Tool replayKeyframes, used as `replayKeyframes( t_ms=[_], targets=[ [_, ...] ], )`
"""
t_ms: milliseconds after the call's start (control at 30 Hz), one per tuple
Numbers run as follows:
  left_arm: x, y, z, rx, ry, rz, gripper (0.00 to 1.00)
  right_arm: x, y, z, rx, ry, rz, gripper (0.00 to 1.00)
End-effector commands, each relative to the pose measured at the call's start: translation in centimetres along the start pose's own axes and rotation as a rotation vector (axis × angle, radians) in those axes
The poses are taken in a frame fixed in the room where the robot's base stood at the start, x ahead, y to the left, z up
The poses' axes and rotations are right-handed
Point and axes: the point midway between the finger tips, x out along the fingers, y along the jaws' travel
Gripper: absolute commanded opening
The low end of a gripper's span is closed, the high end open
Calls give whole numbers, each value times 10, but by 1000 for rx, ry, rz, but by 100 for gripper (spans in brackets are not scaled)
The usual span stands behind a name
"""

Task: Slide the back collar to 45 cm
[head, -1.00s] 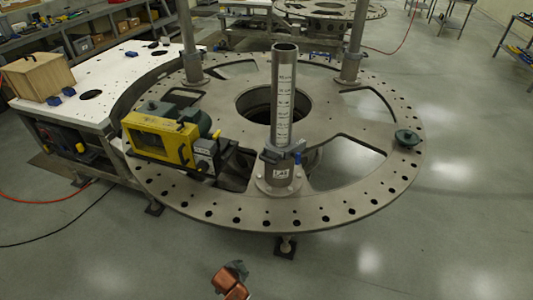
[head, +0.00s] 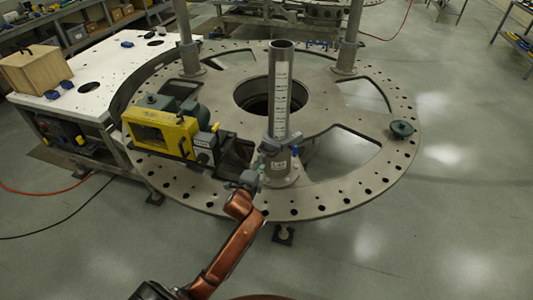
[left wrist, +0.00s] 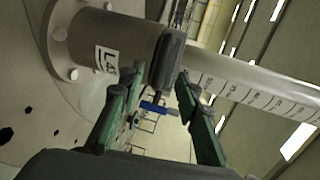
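The near upright post (head: 281,85) stands on the ring plate and carries a numbered scale strip. A grey collar (head: 276,146) with a blue lever sits low on it, below the scale. In the left wrist view the collar (left wrist: 168,58) is a dark band between the labelled post base and the scale, and the blue lever (left wrist: 153,107) shows between my fingers. My left gripper (left wrist: 159,80) is open, its green fingers spread on either side of the collar's near part; contact cannot be told. In the head view the left gripper (head: 252,176) is just below and left of the collar. My right gripper is not in view.
The ring plate (head: 320,205) has holes and large cutouts. A yellow machine (head: 160,132) sits on it left of the post. Two more posts rise at the back.

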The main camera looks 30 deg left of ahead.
Motion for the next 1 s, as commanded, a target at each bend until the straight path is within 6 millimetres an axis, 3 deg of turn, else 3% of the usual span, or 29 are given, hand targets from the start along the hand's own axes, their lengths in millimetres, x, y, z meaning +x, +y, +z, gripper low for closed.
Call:
replayKeyframes(
  t_ms=[500, 867, 1000],
  targets=[
    [70, -3, -1, 9, 1, -5, 31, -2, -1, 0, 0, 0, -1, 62],
    [77, -2, -1, 8, 2, -5, 31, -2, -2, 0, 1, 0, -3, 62],
    [77, -2, -1, 8, 2, -5, 23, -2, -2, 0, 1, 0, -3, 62]
  ],
)
